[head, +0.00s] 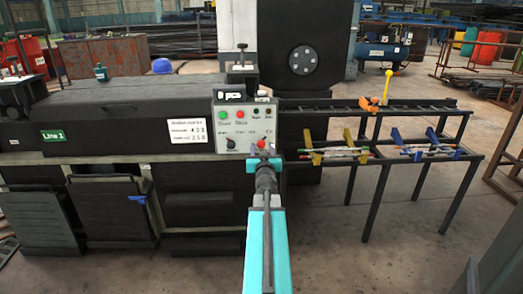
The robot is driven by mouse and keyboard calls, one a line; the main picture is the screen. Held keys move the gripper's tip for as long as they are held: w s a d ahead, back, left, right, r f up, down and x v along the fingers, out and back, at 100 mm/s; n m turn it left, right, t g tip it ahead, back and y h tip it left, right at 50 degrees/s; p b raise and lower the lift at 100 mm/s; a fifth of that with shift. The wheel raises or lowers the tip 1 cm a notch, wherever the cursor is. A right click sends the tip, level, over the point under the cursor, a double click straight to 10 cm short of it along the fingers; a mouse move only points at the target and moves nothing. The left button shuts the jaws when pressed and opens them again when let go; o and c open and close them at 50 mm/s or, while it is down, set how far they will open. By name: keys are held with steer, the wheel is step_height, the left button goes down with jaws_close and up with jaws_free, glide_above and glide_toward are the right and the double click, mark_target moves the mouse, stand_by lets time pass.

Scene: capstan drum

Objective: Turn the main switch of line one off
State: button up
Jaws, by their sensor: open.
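The line one machine is a long dark cabinet with a green "Line 1" sign (53,135) on its front. A light grey control panel (249,127) sits at its right end. The panel has a green button (222,115), a red button (239,114) and a dark knob (230,143). A small red part (262,144) shows at the panel's lower right, just above my gripper; it may be the main switch, but its setting is too small to read. My gripper (264,160) is open in front of the panel's lower edge and partly covers that corner. Contact cannot be told.
A dark rack (385,112) with yellow and blue brackets stands to the right of the panel. A white paper with numbers (188,131) is left of the panel. Bare concrete floor (330,240) lies right of my arm.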

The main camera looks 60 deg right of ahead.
stand_by(0.3)
steer(key=c, duration=1)
steer(key=shift+c, duration=0.2)
steer(key=shift+n, duration=0.5)
steer(key=n, duration=0.4)
steer(key=shift+d, duration=0.1)
steer(key=n, duration=0.4)
steer(key=shift+s, duration=0.1)
steer(key=n, duration=0.4)
steer(key=shift+n, duration=0.4)
steer(key=n+b, duration=0.1)
steer(key=n, duration=0.3)
